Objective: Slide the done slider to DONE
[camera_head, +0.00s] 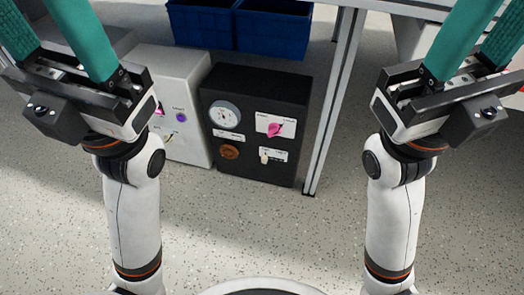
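A black control box (254,122) stands on the floor in the middle of the head view. On its front are a round white gauge (224,114), a pink knob (276,129) on a white label and a brown round knob (229,152). A small whitish control (264,157) sits beside a label at lower right; it may be the done slider, but the lettering is too small to read. My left gripper (48,45) at upper left and my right gripper (487,45) at upper right are open and empty. Their teal fingertips run out of the frame. Neither touches the box.
A white box (183,85) with a purple knob stands left of the black box, partly behind my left gripper. Blue bins (272,30) are behind. A grey metal table leg (332,100) rises close to the black box's right side. The speckled floor in front is clear.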

